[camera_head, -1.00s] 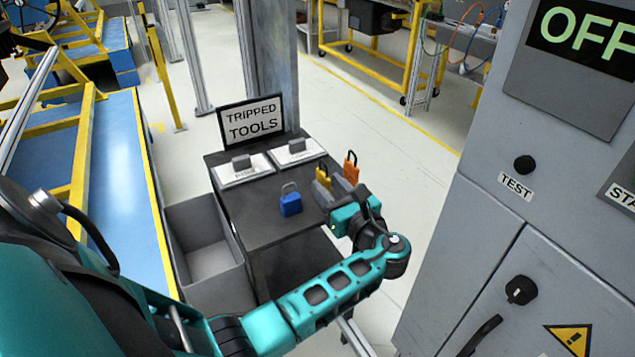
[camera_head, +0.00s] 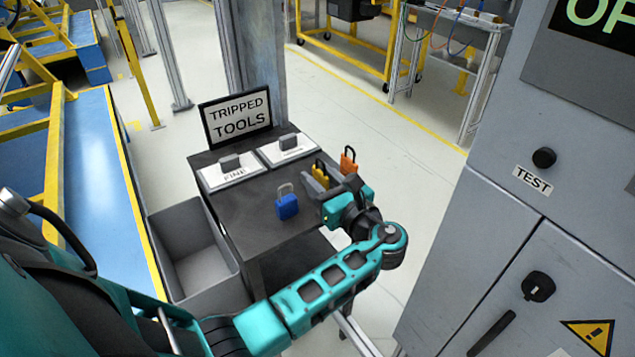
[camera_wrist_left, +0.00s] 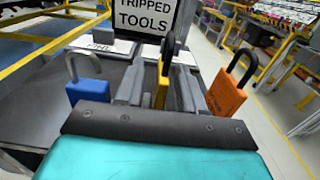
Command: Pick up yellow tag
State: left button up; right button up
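The yellow tag (camera_head: 320,174) is a padlock-shaped piece with a dark shackle, upright near the right side of the dark cart top. In the left wrist view the tag (camera_wrist_left: 162,88) stands between the two grey fingers of my left gripper (camera_wrist_left: 160,90). Narrow gaps show on both sides of it, so the fingers are open around it. In the head view my left gripper (camera_head: 322,184) reaches in from the right edge of the cart and partly hides the tag's lower part. My right gripper is not in view.
A blue padlock (camera_head: 287,205) stands left of the gripper and an orange padlock (camera_head: 348,161) stands close on its right. Two white plates with grey blocks and a "TRIPPED TOOLS" sign (camera_head: 237,116) are behind. A grey bin (camera_head: 165,230) is at left, a grey cabinet (camera_head: 490,220) at right.

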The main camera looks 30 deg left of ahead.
pick_arm(q)
jog(key=shift+d, duration=0.1)
grip_shut()
dwell(0.3)
jog(key=shift+r, duration=0.1)
jog(key=shift+r, duration=0.55)
notch_tip(320, 180, up, 19)
jog(key=p, duration=0.4)
jog(key=shift+p, duration=0.4)
